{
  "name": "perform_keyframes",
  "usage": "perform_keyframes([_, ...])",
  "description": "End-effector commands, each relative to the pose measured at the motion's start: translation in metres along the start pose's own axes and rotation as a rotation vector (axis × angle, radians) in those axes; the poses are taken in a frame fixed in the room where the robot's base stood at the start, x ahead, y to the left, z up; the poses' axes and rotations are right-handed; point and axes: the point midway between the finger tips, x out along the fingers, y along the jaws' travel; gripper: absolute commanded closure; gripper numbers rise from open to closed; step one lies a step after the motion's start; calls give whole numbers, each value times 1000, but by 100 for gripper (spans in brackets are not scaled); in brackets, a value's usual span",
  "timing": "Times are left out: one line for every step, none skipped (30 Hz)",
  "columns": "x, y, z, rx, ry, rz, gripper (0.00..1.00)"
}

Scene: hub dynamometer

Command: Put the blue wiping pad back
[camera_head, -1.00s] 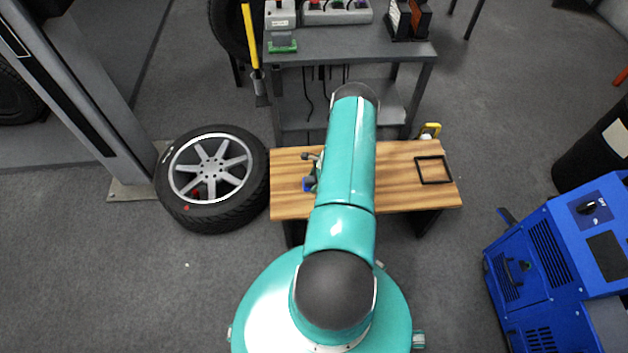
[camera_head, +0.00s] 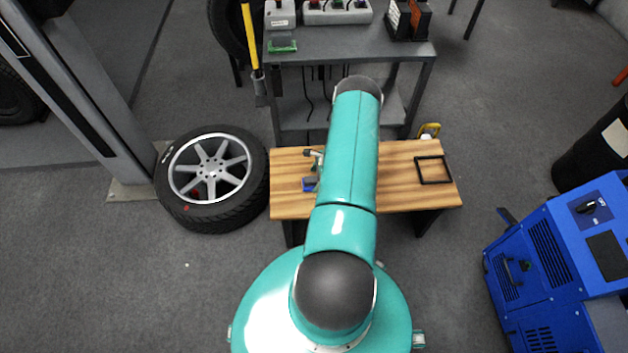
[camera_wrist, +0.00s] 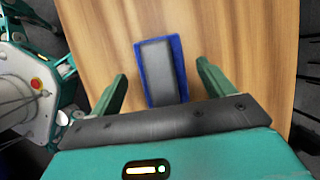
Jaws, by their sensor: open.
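The blue wiping pad (camera_wrist: 160,70) with a grey top lies on the wooden bench (camera_head: 400,190). In the head view the pad (camera_head: 308,185) shows on the left part of the bench, beside my arm. My gripper (camera_wrist: 162,72) is open, with one finger on each side of the pad in the wrist view. I cannot tell how high the fingertips are above the bench. In the head view my arm hides most of the gripper. A thin black square outline (camera_head: 433,170) lies on the right part of the bench.
A wheel with a tyre (camera_head: 212,178) lies on the floor left of the bench. A grey table (camera_head: 350,48) with several items stands behind it. A yellow-handled thing (camera_head: 429,130) is at the bench's back edge. A blue machine (camera_head: 555,265) stands at the right.

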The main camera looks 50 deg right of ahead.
Motion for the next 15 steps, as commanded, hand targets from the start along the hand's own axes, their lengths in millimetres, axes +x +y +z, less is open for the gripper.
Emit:
perform_keyframes([-12,-1,0,1,1,-3,19])
perform_keyframes([-18,-1,-1,1,1,-3,19])
perform_keyframes([-27,-1,-1,1,2,-3,19])
perform_keyframes([-34,-1,-1,1,2,-3,19])
perform_keyframes([-40,-1,-1,1,2,-4,19])
perform_keyframes([-49,-1,0,0,2,-3,19])
perform_keyframes([-55,-1,0,0,1,-3,19])
perform_keyframes([-62,-1,0,-1,1,-3,19])
perform_keyframes([-69,0,0,0,1,-2,19])
perform_keyframes([-74,-1,0,0,2,-3,19])
perform_keyframes([-79,-1,0,-1,2,-3,19])
perform_keyframes([-84,0,0,0,1,-2,19])
perform_keyframes([-88,0,0,0,1,-1,19])
perform_keyframes([-91,0,0,0,1,-1,19])
perform_keyframes([-94,0,0,0,1,-1,19])
